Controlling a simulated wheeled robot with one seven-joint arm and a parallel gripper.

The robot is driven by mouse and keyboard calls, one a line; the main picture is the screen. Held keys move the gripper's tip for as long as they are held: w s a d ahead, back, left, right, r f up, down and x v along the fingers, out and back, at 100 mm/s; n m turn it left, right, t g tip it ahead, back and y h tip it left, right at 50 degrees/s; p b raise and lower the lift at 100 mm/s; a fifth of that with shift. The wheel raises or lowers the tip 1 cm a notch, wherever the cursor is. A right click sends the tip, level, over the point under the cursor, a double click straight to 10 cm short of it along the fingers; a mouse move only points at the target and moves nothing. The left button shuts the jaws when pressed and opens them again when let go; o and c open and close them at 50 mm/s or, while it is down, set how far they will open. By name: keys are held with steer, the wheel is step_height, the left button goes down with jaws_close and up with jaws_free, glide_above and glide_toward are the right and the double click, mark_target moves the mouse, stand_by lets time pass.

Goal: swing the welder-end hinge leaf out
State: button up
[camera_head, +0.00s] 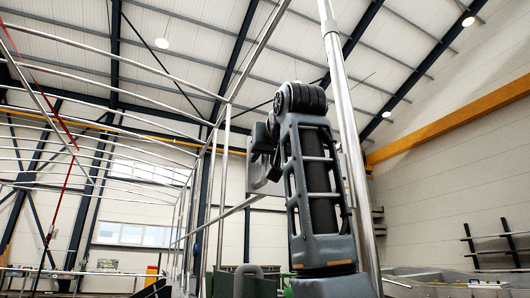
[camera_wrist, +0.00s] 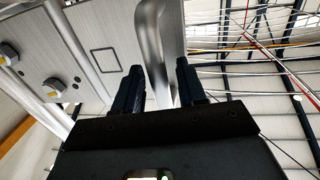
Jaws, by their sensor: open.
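My gripper (camera_wrist: 159,72) shows in the wrist view with two dark fingers apart. A shiny bent metal tube (camera_wrist: 154,42) rises in the gap between the fingers; I cannot tell whether either finger touches it. A pale flat panel (camera_wrist: 88,42) with an outlined square lies beyond the fingers on the left. I cannot make out for sure which part is the welder-end hinge leaf. In the head view my arm stands upright in the middle, and the fingers cannot be made out there.
A tall metal pole (camera_head: 346,130) stands just behind my arm. A frame of thin metal bars (camera_head: 120,120) fills the left. Wall racks (camera_head: 485,240) are at right.

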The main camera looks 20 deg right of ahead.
jaws_close()
stand_by(0.3)
stand_by(0.3)
